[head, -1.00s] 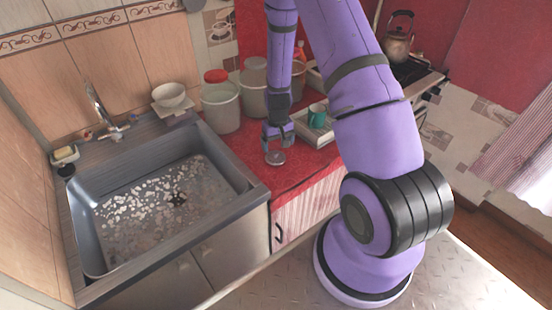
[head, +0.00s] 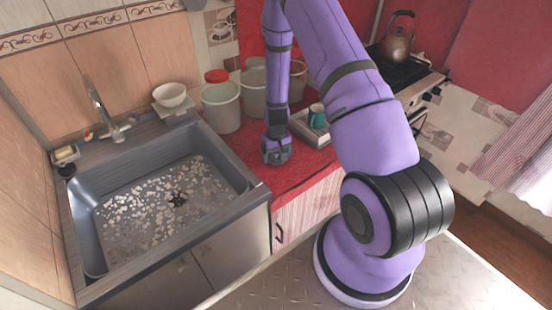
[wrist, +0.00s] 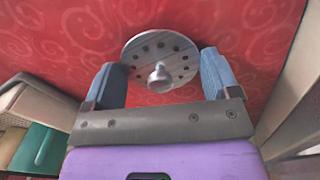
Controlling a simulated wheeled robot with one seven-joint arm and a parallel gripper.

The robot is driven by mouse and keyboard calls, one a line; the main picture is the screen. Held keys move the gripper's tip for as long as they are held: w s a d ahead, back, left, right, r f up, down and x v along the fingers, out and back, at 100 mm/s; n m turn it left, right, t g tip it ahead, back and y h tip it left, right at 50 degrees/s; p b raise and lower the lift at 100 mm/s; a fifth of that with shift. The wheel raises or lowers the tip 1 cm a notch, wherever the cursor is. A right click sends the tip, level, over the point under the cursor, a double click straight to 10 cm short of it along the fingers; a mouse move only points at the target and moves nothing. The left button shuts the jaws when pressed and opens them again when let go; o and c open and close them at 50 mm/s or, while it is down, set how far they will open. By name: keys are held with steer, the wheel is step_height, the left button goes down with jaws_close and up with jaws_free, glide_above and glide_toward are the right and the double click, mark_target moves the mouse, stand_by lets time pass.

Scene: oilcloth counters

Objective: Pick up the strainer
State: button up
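The strainer (wrist: 160,50) is a round grey metal disc with a ring of small holes and a raised knob in its middle. In the wrist view it lies flat on the red patterned counter, ahead of and between my fingers. My gripper (wrist: 160,68) is open, with one blue-grey finger on each side of the disc; I cannot tell whether either touches it. In the head view my gripper (head: 275,158) points down close above the red counter (head: 300,178), right of the sink. The strainer is hidden behind it there.
The metal sink (head: 150,250) is to the left. Lidded buckets (head: 221,108) stand behind my gripper. The counter's front edge is close by. The stove with a kettle (head: 398,45) is farther right.

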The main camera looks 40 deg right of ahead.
steer(key=shift+c, duration=0.7)
steer(key=shift+r, duration=5.05)
